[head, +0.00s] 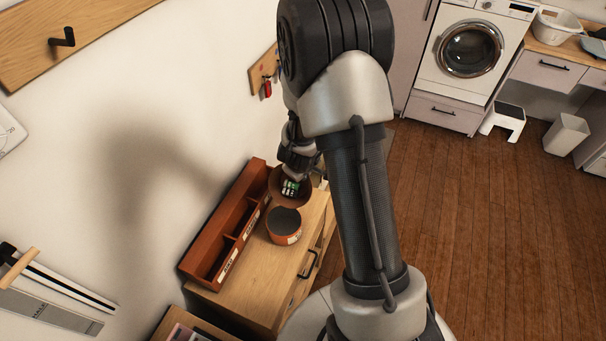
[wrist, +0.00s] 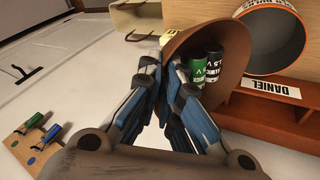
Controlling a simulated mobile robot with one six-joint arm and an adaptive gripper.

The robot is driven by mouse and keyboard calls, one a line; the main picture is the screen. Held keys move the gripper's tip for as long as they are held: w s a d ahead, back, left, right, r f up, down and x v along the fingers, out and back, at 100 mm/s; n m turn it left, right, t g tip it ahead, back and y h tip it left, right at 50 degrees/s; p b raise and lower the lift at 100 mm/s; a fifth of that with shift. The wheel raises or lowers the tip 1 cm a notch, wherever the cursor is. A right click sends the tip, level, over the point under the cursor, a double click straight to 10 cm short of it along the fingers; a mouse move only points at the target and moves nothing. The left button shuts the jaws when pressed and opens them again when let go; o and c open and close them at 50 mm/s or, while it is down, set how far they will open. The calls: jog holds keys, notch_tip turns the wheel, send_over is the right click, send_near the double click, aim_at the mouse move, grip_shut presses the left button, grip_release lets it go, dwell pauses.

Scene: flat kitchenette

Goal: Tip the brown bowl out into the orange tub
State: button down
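The brown bowl (head: 301,199) is beyond the orange tub in the head view, with green and dark batteries (head: 290,187) inside. In the wrist view the bowl (wrist: 215,38) looks tilted, and the batteries (wrist: 205,66) lie against its inner wall. My gripper (wrist: 164,66) is shut on the bowl's rim; in the head view it (head: 292,166) is partly hidden by my arm. The orange tub (head: 284,238) stands on the wooden cabinet, close to the bowl and nearer the head camera. The tub (wrist: 303,50) also shows at the wrist view's top right, apart from the bowl.
A reddish-brown wooden organizer (head: 222,240) with labelled compartments stands along the wall, left of the tub and bowl. The cabinet top (head: 250,298) is clear in front of the tub.

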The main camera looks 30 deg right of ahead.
jog(key=shift+s+a+r+t+h+b, duration=0.1)
jog(key=shift+s+a+t+h+b, duration=0.35)
jog(key=shift+b, duration=1.15)
jog(key=s+a+t+h+b, duration=0.1)
jog(key=b, duration=0.1)
jog(key=s+a+t+h+b, duration=0.1)
jog(key=a+b, duration=0.1)
jog(key=b, duration=0.1)
jog(key=s+a+t+h+b, duration=0.1)
jog(key=h+b, duration=0.1)
jog(key=b, duration=0.1)
jog(key=shift+s+a+n+t, duration=0.2)
jog(key=shift+a+n+t, duration=0.15)
jog(key=shift+a+n, duration=0.05)
jog(key=s+a+h+p, duration=0.1)
jog(key=s+a+t+h+p, duration=0.1)
jog(key=p, duration=0.1)
jog(key=shift+a+r+t, duration=0.1)
jog(key=shift+r+t, duration=0.2)
dwell(0.5)
